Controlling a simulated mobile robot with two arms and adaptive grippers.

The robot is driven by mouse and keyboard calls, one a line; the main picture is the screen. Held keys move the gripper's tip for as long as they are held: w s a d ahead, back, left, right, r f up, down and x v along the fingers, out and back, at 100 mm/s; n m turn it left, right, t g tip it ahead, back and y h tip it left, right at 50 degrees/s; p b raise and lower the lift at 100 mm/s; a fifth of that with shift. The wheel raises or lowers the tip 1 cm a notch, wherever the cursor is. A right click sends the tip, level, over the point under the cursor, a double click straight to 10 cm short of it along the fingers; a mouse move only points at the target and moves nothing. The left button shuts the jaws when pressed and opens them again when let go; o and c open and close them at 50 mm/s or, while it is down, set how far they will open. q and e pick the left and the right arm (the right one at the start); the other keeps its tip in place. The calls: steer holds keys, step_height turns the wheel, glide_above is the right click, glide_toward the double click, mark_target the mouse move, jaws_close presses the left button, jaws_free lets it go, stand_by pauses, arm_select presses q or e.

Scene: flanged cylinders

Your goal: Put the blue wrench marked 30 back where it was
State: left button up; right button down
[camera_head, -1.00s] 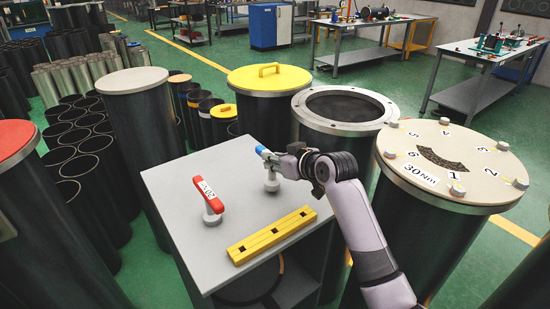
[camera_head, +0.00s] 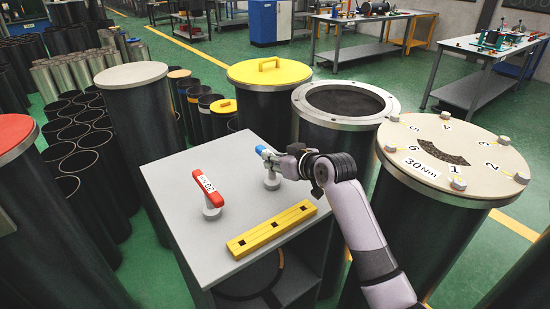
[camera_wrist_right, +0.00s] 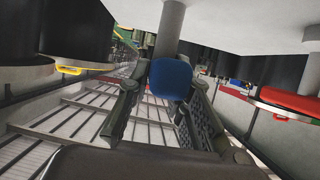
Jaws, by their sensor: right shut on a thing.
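The blue wrench (camera_head: 264,152) is mostly hidden by my right gripper (camera_head: 280,162). Its blue end shows at the left of the fingers in the head view and between them in the right wrist view (camera_wrist_right: 171,78). My right gripper is shut on it, just over a white round-based holder (camera_head: 272,182) on the grey table. I cannot tell whether the wrench rests on this holder, and its marking is not readable. A red wrench (camera_head: 204,183) with a white number label sits on a similar holder to the left. My left gripper is not in view.
The grey table (camera_head: 180,170) also carries a yellow bar with dark square holes (camera_head: 270,230). Tall dark cylinders surround it: one open flange (camera_head: 345,103), one yellow-lidded (camera_head: 268,72), and one with a bolted, numbered lid marked 30Nm (camera_head: 450,185).

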steer(key=c, duration=1.5)
jaws_free()
steer(key=shift+r, duration=0.1)
steer(key=shift+o, duration=0.7)
steer(key=shift+s, duration=0.1)
steer(key=v, duration=1.2)
